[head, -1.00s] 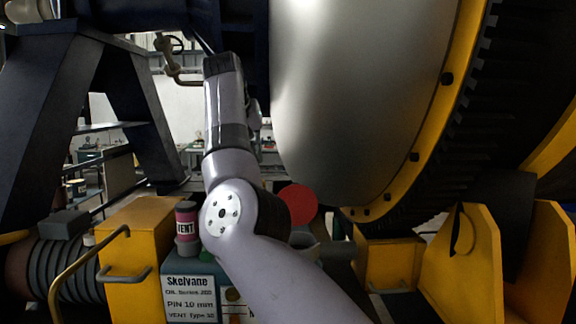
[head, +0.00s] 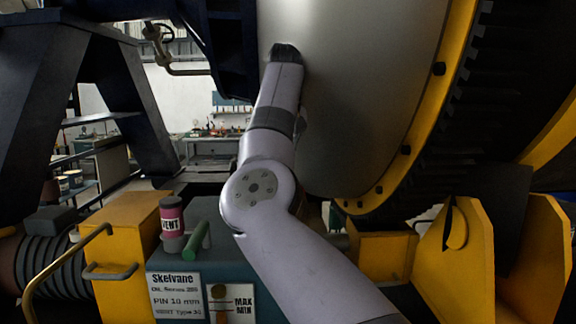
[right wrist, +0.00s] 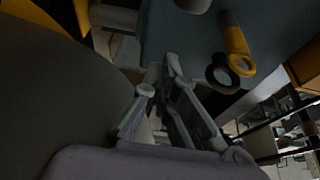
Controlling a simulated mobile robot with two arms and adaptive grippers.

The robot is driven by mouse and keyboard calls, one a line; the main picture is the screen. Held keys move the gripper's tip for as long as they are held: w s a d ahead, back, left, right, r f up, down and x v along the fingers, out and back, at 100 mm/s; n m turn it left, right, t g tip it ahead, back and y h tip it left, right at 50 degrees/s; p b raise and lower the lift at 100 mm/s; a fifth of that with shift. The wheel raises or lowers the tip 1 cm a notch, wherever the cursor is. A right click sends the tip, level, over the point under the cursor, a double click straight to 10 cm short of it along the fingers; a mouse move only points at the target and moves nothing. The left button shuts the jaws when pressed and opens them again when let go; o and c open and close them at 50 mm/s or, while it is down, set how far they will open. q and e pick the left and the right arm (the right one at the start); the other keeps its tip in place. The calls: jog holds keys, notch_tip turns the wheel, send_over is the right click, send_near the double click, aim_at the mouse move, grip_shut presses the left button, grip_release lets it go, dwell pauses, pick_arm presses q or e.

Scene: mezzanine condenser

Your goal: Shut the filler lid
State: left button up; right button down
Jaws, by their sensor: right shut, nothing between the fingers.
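In the right wrist view a yellow tube (right wrist: 233,40) ends in an open ring, and a dark round disc (right wrist: 222,78) sits beside its mouth. These look like the filler neck and its lid standing open, but the picture is dim. My right gripper (right wrist: 163,68) is shut and empty, apart from the disc and to its left. In the head view my right arm covers the right part of the teal unit (head: 181,257), hiding the filler there. The right fingers are not visible in the head view. My left gripper is in no view.
A pink VENT can (head: 172,219) and a green cylinder (head: 196,238) are on top of the teal unit. A yellow box (head: 130,230) with a handrail stands left. The large metal drum (head: 360,90) with its yellow rim is close to my right arm.

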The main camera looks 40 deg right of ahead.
jog(key=s+a, duration=0.1)
jog(key=s+a+f, duration=0.1)
jog(key=shift+s+a, duration=0.3)
jog(key=shift+s, duration=0.1)
jog(key=shift+d, duration=0.1)
jog(key=shift+w, duration=0.1)
